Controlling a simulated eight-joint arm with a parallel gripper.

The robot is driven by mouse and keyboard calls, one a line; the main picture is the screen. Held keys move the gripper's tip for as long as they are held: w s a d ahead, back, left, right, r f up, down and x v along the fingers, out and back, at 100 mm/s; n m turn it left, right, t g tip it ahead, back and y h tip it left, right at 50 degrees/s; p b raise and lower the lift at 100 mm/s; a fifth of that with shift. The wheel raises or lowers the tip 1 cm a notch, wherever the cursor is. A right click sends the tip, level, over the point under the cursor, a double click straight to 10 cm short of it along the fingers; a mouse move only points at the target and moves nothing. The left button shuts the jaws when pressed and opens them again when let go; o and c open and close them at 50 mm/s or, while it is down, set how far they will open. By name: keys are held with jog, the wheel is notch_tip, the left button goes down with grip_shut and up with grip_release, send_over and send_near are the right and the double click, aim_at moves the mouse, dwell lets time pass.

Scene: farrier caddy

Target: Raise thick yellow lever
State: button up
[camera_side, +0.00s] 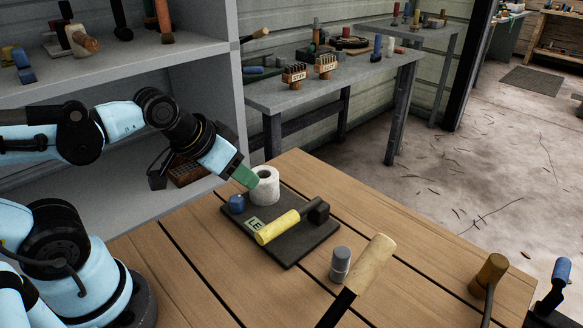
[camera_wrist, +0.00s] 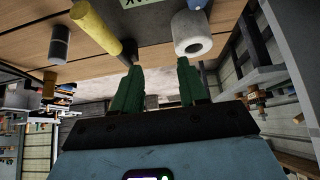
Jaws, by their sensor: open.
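The thick yellow lever (camera_side: 278,227) lies low over a dark board (camera_side: 290,252) on the wooden table, its black end at a dark block (camera_side: 318,209) on the board's right. In the wrist view the yellow lever (camera_wrist: 95,27) shows at the upper left, pointing toward the dark block. My gripper (camera_side: 245,176) is beside the white roll at the board's back corner, behind and left of the lever and apart from it. In the wrist view my gripper (camera_wrist: 160,85) shows two green fingers apart with nothing between them.
A white roll (camera_side: 264,186) and a blue knob (camera_side: 237,204) stand on the board, by a label (camera_side: 254,224). A grey cylinder (camera_side: 340,264) and a pale-handled tool (camera_side: 367,268) are at the front. A grey shelf (camera_side: 200,58) rises at the left.

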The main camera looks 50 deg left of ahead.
jog(key=shift+o, duration=1.2)
jog(key=shift+w+d+r, duration=0.1)
jog(key=g+h, duration=0.2)
jog(key=g, duration=0.5)
send_near(277, 221)
jog(key=f, duration=0.3)
jog(key=d+f, duration=0.1)
jog(key=f, duration=0.5)
jog(key=shift+w+d+f, duration=0.1)
jog(key=shift+d+f, duration=0.05)
jog(key=shift+d, duration=0.1)
jog(key=shift+c, duration=0.5)
grip_shut()
